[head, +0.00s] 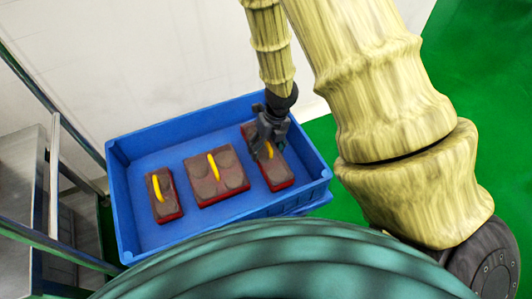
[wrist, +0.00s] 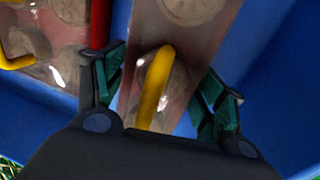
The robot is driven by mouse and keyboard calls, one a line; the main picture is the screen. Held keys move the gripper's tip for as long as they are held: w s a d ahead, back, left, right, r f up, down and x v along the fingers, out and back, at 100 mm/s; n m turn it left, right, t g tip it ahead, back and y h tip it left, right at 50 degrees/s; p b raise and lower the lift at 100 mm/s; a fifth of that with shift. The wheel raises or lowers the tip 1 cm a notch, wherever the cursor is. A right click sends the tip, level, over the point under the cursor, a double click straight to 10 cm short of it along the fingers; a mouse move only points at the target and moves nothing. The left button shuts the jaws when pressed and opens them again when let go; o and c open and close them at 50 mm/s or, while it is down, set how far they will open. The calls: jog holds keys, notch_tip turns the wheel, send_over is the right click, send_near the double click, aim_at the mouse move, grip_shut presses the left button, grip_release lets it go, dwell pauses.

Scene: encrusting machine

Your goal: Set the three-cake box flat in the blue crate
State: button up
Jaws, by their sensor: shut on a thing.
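The three-cake box (head: 279,176) is the long, narrow one at the right end inside the blue crate (head: 140,149), with dark round cakes, a red lower edge and a yellow handle. My gripper (head: 266,136) is over its far part, shut on it, and hides part of it. In the wrist view the box (wrist: 188,14) runs between the two green-padded fingers of my gripper (wrist: 165,82), with the yellow handle between them. The box looks about level and low in the crate. I cannot tell whether its underside touches the floor.
A wider box (head: 207,188) with several cakes lies in the crate's middle, and a small box (head: 164,202) lies at its left. Bare floor separates them. The crate's right wall is close beside the held box. A metal frame (head: 54,170) stands at the left.

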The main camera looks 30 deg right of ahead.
aim_at(273, 145)
jog(key=shift+f, duration=0.75)
jog(key=shift+f+b, duration=0.1)
jog(key=shift+b, duration=0.2)
jog(key=o, duration=1)
jog(key=r+p, duration=0.2)
jog(key=r, duration=0.2)
jog(key=d+r+p, duration=0.1)
jog(key=r+p, duration=0.2)
jog(key=r, duration=0.1)
jog(key=d+r+p, duration=0.1)
jog(key=r+p, duration=0.2)
jog(key=r, duration=0.1)
jog(key=shift+d, duration=0.15)
